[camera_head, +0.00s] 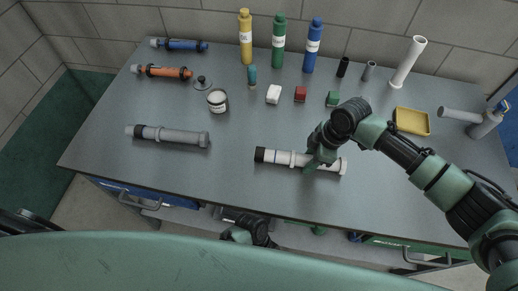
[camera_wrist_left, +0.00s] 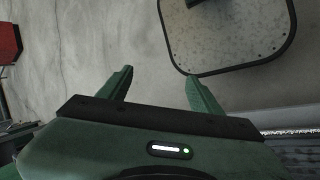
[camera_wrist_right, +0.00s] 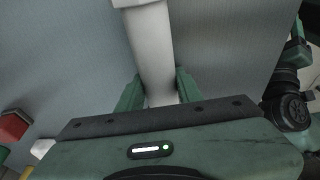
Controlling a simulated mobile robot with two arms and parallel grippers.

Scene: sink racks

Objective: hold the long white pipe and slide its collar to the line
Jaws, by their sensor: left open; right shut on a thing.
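The long white pipe (camera_head: 328,165) lies on the grey table, with a black end at its left. A white collar (camera_head: 292,159) sits around it left of my right gripper, and a thin blue line (camera_head: 276,156) shows between collar and black end. My right gripper (camera_head: 313,161) is shut on the pipe. In the right wrist view the pipe (camera_wrist_right: 152,45) runs between the fingers (camera_wrist_right: 158,90), with the collar (camera_wrist_right: 140,3) at the top edge. My left gripper (camera_wrist_left: 160,85) is open and empty over bare floor in the left wrist view.
A grey pipe (camera_head: 168,135) lies at the left. Orange (camera_head: 163,71) and blue (camera_head: 182,45) pipes lie behind it. Bottles, a jar (camera_head: 217,99), small blocks, a yellow tray (camera_head: 411,121) and an upright white tube (camera_head: 409,62) stand farther back.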

